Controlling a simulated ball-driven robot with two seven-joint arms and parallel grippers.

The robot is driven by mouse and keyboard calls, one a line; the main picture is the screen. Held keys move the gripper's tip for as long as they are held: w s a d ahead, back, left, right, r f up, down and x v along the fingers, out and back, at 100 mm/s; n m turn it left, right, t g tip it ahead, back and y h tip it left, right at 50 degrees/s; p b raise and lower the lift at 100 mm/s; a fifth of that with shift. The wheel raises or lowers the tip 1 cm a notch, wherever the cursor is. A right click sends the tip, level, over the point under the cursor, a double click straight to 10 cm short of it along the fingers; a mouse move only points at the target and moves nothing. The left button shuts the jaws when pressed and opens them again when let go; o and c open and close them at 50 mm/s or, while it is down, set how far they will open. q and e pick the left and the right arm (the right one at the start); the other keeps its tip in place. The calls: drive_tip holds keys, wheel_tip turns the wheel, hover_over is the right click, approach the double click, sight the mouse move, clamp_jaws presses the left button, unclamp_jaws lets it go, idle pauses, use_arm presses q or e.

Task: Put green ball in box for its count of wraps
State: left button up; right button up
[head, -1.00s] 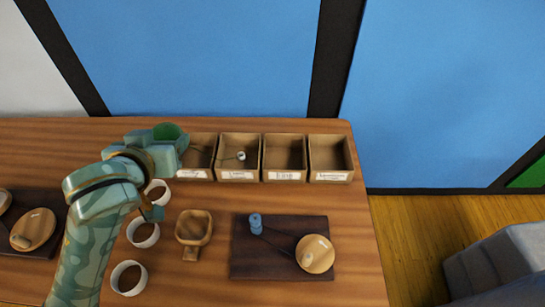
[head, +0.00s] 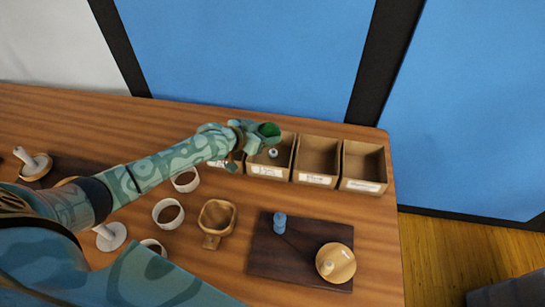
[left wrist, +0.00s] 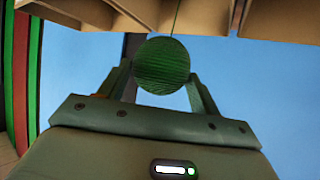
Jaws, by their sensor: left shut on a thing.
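My left gripper (head: 258,136) is shut on the green ball (head: 269,130) and holds it near the back edge of the second box from the left. In the left wrist view the green ball (left wrist: 161,66) sits between the two fingers, with fine ridges of thread and a strand running upward; I cannot count its wraps. The leftmost box (head: 230,165) is partly hidden by my arm. The second box (head: 267,172) holds a small pale ball. The third box (head: 318,160) and fourth box (head: 363,165) look empty. Their front labels are too small to read.
White rings or cups (head: 168,212) stand left of a wooden scoop (head: 216,219). A dark board (head: 290,262) carries a blue spool (head: 280,222) and a round lidded wooden piece (head: 336,263). The table's right edge is just past the boxes.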

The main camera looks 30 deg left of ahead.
use_arm(q)
drive_tip(key=shift+w+a+f, duration=0.1)
drive_tip(key=shift+a+f, duration=0.1)
drive_tip(key=shift+a, duration=0.3)
drive_tip(key=shift+a+f, duration=0.1)
drive_tip(key=shift+f, duration=0.1)
wheel_tip(320, 180, down, 6)
drive_tip(key=b, duration=0.5)
drive_tip(key=shift+r, duration=0.25)
drive_tip(key=o, duration=1)
drive_tip(key=shift+o, duration=0.2)
drive_tip(key=p+v, duration=0.6)
drive_tip(key=v, duration=1)
drive_tip(key=shift+s+p, duration=0.2)
drive_tip(key=shift+p, duration=0.15)
drive_tip(key=shift+r, duration=0.1)
